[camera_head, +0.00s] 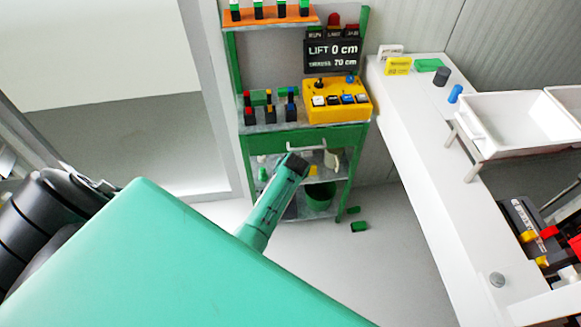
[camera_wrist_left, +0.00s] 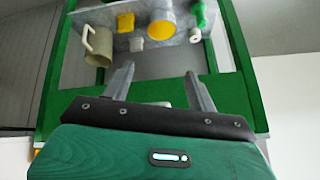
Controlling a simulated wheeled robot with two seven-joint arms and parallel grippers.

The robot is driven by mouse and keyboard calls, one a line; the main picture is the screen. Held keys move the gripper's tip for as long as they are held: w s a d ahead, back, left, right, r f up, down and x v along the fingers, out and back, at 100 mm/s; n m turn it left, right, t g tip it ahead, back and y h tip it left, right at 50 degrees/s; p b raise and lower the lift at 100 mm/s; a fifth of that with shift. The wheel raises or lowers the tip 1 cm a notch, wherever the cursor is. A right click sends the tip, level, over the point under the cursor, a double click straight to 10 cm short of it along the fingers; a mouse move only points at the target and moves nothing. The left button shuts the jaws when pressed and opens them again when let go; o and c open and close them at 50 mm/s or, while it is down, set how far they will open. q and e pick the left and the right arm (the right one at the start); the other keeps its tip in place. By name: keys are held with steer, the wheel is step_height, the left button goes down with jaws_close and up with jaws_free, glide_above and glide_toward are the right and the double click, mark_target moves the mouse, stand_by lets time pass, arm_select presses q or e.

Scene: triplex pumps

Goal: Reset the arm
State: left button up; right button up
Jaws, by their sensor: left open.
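My left gripper (camera_wrist_left: 155,72) is open and empty in the left wrist view, its two grey fingers standing apart from a dark plate on a teal body. It faces the lower part of a green-framed cart (camera_wrist_left: 258,95). In the head view a teal link with a dark end (camera_head: 293,164), which looks like my left arm, reaches in front of the cart (camera_head: 262,145), near its pale handle (camera_head: 307,147). The fingers cannot be made out there. My right gripper is not in view.
A beige mug (camera_wrist_left: 98,46), a yellow piece (camera_wrist_left: 126,22) and a yellow-ended cylinder (camera_wrist_left: 160,27) sit on the cart's shelf. A yellow control box (camera_head: 335,113) stands on top. A white bench (camera_head: 425,200) runs along the right. Green pieces (camera_head: 359,227) lie on the floor.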

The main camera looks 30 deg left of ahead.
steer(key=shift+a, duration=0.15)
arm_select(q)
steer(key=s+d+f+m+g+h+b, duration=0.15)
steer(key=s+d+f, duration=0.25)
steer(key=s+f, duration=0.8)
steer(key=s+d+f+m+g+h, duration=0.1)
steer(key=s+d+f+m+h, duration=0.2)
steer(key=s+f, duration=0.95)
steer(key=s+d+f, duration=0.1)
steer(key=s+f, duration=0.2)
steer(key=s, duration=0.7)
steer(key=s+d+f+m+g+b, duration=0.1)
steer(key=s+f, duration=0.3)
steer(key=s, duration=0.6)
steer(key=s+d+f+m+g, duration=0.1)
steer(key=s+f, duration=0.3)
steer(key=s, duration=0.6)
steer(key=shift+s+d, duration=0.15)
steer(key=shift+s, duration=0.2)
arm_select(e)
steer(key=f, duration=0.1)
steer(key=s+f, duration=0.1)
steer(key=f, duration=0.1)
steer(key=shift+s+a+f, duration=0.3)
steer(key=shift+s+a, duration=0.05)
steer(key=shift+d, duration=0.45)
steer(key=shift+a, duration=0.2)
